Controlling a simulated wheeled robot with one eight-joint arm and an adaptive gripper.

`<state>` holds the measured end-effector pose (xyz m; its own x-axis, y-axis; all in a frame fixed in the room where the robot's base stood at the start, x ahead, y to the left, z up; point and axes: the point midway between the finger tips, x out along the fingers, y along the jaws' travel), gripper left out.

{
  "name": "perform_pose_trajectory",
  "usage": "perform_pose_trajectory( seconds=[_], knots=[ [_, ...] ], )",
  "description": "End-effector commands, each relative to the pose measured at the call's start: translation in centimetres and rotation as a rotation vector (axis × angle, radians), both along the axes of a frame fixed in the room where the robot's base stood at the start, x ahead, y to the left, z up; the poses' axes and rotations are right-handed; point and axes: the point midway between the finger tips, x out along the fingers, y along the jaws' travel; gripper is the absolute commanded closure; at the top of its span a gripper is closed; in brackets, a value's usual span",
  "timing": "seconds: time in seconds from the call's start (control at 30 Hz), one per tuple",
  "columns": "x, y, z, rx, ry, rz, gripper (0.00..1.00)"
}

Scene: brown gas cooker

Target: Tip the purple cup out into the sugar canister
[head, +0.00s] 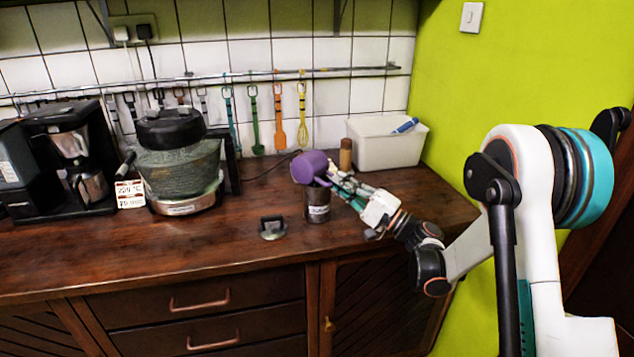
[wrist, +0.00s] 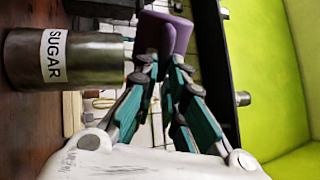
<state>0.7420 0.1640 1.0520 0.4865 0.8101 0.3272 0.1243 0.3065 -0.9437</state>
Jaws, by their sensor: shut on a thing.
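The purple cup (head: 309,167) is tilted in the air above the sugar canister in the head view. My gripper (head: 331,177) is shut on the cup and reaches in from the right. In the wrist view, the fingers (wrist: 163,68) meet at the purple cup (wrist: 179,32). The sugar canister (head: 318,208) is a dark metal cylinder standing on the counter just below the cup. In the wrist view, the canister (wrist: 85,58) lies sideways in the picture, with a white SUGAR label. Its mouth and the cup's contents cannot be made out.
A small lid with a handle (head: 273,229) lies on the wooden counter (head: 200,245) left of the canister. A brown jar (head: 346,154) and a white bin (head: 388,146) stand behind. A green-grey cooker (head: 180,170) stands left. The front counter is clear.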

Motion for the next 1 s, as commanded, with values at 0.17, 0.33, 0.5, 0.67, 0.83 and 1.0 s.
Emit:
perform_pose_trajectory(
  seconds=[0.17,0.33,0.5,0.67,0.83,1.0],
  knots=[
    [0.01,-0.01,0.03,0.012,0.014,-0.001,1.0],
    [0.03,-0.03,0.05,0.019,0.026,-0.001,1.0],
    [0.05,-0.03,0.06,0.027,0.035,-0.002,1.0],
    [0.06,-0.04,0.07,0.034,0.043,-0.002,1.0],
    [0.07,-0.05,0.09,0.041,0.054,-0.002,1.0],
    [0.08,-0.05,0.1,0.049,0.063,-0.002,1.0]
  ],
)
